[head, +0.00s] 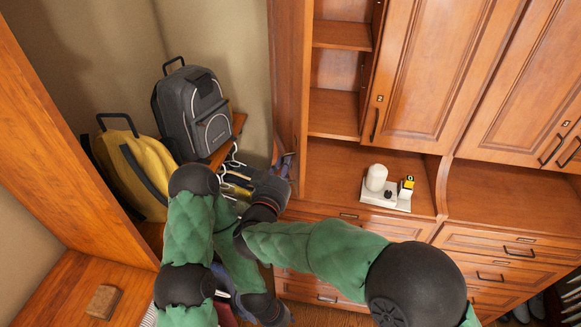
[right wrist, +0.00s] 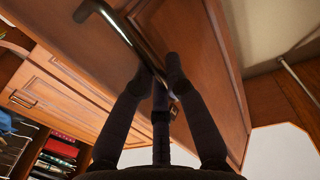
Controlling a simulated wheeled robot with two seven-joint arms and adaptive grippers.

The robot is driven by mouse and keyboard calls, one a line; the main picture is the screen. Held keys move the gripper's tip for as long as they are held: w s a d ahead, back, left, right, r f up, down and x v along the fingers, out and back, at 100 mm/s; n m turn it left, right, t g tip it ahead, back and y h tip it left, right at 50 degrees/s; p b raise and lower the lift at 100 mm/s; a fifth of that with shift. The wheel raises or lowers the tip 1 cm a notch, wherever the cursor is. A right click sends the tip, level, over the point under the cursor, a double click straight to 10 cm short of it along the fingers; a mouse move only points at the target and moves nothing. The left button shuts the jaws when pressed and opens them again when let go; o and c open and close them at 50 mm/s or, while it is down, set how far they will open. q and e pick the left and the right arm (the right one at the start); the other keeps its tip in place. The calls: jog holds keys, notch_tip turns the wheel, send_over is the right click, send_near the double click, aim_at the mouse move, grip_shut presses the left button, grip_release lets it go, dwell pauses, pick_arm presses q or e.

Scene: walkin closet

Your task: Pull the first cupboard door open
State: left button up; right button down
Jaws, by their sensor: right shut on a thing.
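The first cupboard door (head: 286,90) shows in the head view as a narrow upright wooden panel, left of an open shelf compartment (head: 340,75). The door seems to stand swung out, seen nearly edge-on. My right gripper (head: 286,165) is at its lower end. In the right wrist view my right gripper (right wrist: 165,85) is shut on the dark bar handle (right wrist: 118,32) of the wooden door (right wrist: 190,35). My left gripper (head: 278,315) is low at the bottom of the head view, partly cut off; its fingers are unclear.
A closed cupboard door (head: 440,70) is to the right, above a counter with a white tray (head: 386,196). A grey backpack (head: 195,110) and a yellow bag (head: 135,170) stand left, near hangers. Drawers (head: 510,248) line the lower right.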

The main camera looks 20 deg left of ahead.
jog(key=shift+s+a+f, duration=0.1)
dwell(0.3)
jog(key=c, duration=1.3)
grip_release()
jog(key=shift+o, duration=0.2)
jog(key=shift+s, duration=0.1)
jog(key=shift+r, duration=0.2)
